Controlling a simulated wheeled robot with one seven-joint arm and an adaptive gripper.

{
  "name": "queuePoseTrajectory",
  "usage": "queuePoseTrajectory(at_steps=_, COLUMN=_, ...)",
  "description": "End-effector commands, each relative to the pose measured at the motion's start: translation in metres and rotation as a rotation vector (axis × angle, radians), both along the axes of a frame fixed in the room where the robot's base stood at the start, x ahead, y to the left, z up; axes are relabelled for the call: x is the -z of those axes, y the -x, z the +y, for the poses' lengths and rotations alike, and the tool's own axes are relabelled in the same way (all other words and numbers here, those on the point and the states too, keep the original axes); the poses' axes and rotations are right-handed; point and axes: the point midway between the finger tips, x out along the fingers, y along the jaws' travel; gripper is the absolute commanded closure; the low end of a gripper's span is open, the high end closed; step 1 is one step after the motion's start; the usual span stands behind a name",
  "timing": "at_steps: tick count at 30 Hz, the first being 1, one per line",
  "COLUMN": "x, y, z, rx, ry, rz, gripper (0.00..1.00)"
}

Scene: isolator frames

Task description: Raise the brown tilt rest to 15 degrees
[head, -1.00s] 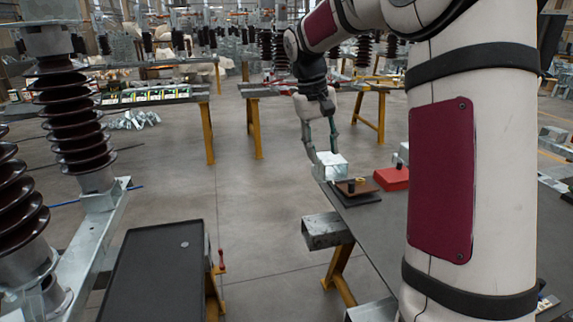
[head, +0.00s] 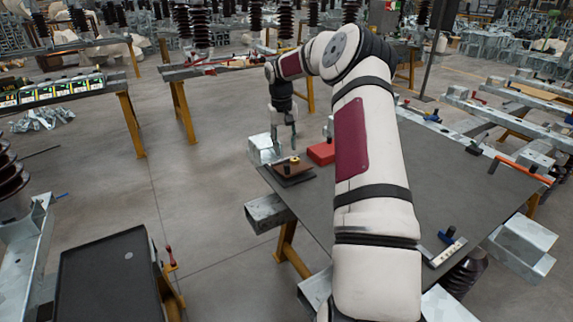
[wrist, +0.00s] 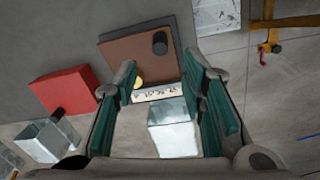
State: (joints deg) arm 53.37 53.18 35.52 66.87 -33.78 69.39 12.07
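The brown tilt rest (head: 294,169) is a brown plate on a dark base at the table's far left corner. It appears to lie flat or nearly so. In the wrist view the brown plate (wrist: 128,62) carries a black knob (wrist: 160,42) and a yellow knob (wrist: 138,82), partly behind a finger. A pale scale strip (wrist: 158,92) with small marks runs along its near edge; I cannot read them. My gripper (head: 284,147) is open, with nothing between its fingers, just behind the rest. In the wrist view the open fingertips (wrist: 163,75) overlap the rest's near edge; contact cannot be told.
A red block (head: 321,153) with a dark knob stands right of the rest. A galvanised metal block (head: 262,149) is beside my gripper. The dark tabletop (head: 310,205) is clear nearer me. A dark tray (head: 108,275) stands apart at the lower left.

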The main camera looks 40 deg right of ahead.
Motion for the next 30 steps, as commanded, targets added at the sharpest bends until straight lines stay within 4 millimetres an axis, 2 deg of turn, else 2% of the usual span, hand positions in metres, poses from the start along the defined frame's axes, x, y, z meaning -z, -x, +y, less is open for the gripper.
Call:
queuePoseTrajectory(at_steps=1, x=0.011, y=0.001, z=0.000, rx=-0.001, ry=-0.003, rz=0.003, gripper=0.62)
queuePoseTrajectory(at_steps=6, x=0.044, y=0.002, z=-0.002, rx=0.000, ry=-0.002, rz=0.001, gripper=0.62)
queuePoseTrajectory(at_steps=12, x=0.072, y=0.003, z=-0.003, rx=0.000, ry=-0.002, rz=0.001, gripper=0.62)
queuePoseTrajectory(at_steps=18, x=0.083, y=0.003, z=-0.004, rx=0.000, ry=0.000, rz=0.001, gripper=0.62)
queuePoseTrajectory(at_steps=26, x=0.084, y=0.003, z=-0.004, rx=0.000, ry=0.000, rz=0.000, gripper=0.62)
queuePoseTrajectory(at_steps=27, x=0.084, y=0.003, z=-0.004, rx=0.000, ry=0.000, rz=0.000, gripper=0.67)
queuePoseTrajectory(at_steps=30, x=0.084, y=0.003, z=-0.004, rx=0.000, ry=0.001, rz=0.000, gripper=0.89)
